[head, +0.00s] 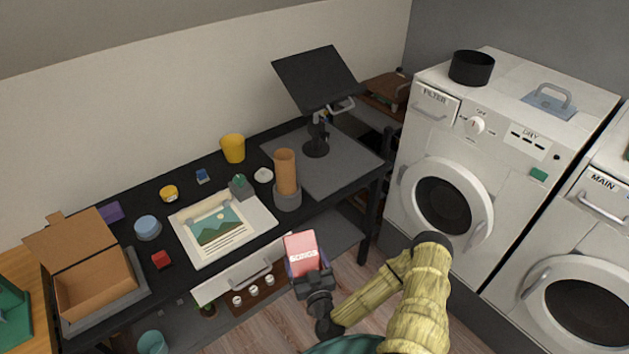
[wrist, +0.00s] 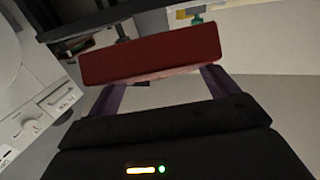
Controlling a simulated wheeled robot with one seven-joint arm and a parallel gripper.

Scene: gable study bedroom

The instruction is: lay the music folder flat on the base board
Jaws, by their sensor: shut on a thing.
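The music folder is most likely the red, flat block with white lettering (head: 301,248) in my gripper (head: 306,268). It is held tilted up in front of the desk's front edge, apart from any surface. In the wrist view the red folder (wrist: 150,55) spans between the purple fingers of my gripper (wrist: 160,84), which is shut on it. The base board is most likely the grey board (head: 352,162) at the desk's right end. A black stand with a tilted plate (head: 316,78) rises from it. The board lies beyond my gripper, up and to the right.
An orange cylinder in a grey holder (head: 287,172) stands just left of the board. A picture sheet (head: 215,235), small cups and an open cardboard box (head: 95,285) fill the desk. A drawer handle (head: 250,274) projects in front. White washers (head: 440,200) stand right.

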